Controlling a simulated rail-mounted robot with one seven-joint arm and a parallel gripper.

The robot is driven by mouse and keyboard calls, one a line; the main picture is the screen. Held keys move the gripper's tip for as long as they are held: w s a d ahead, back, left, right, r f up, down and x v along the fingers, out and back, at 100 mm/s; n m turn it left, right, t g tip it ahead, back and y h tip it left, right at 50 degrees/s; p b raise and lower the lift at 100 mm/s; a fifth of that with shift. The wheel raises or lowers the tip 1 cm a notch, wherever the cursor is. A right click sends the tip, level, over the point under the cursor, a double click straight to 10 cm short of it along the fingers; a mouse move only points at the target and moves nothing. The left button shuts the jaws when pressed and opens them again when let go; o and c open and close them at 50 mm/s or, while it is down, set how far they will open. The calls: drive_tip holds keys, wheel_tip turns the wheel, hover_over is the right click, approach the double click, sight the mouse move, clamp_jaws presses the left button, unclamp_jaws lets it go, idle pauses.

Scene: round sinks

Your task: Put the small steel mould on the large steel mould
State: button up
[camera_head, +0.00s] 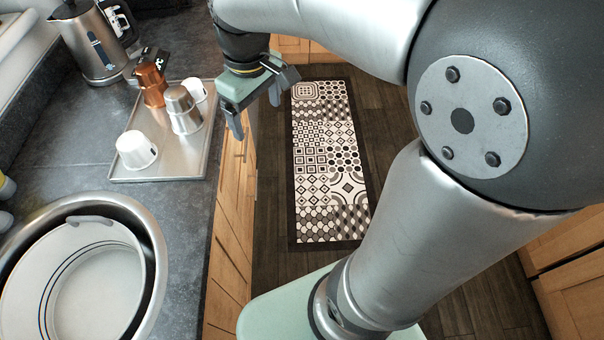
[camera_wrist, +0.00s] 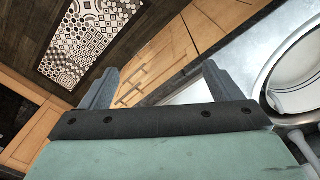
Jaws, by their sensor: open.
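I cannot pick out a small or a large steel mould for certain in either view. My gripper (camera_head: 256,112) is beyond the right edge of the counter, near the steel tray (camera_head: 190,170), and looks empty. In the wrist view my gripper (camera_wrist: 160,70) has its two fingers wide apart with nothing between them. A steel pot (camera_head: 184,110) stands on the tray to the left of the gripper, and a copper-coloured pot (camera_head: 151,84) stands behind it.
Two white cups, one near (camera_head: 136,150) and one far (camera_head: 197,90), are on the tray. A round sink (camera_head: 154,235) at the lower left holds a white basin (camera_head: 95,290). A kettle (camera_head: 88,42) stands at the back. A patterned rug (camera_head: 325,170) lies on the floor.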

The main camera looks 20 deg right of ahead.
drive_tip(key=s+d+f+m, duration=0.3)
drive_tip(key=s+f+m, duration=0.3)
drive_tip(key=s, duration=0.7)
drive_tip(key=shift+d+f, duration=0.2)
drive_tip(key=shift+f, duration=0.3)
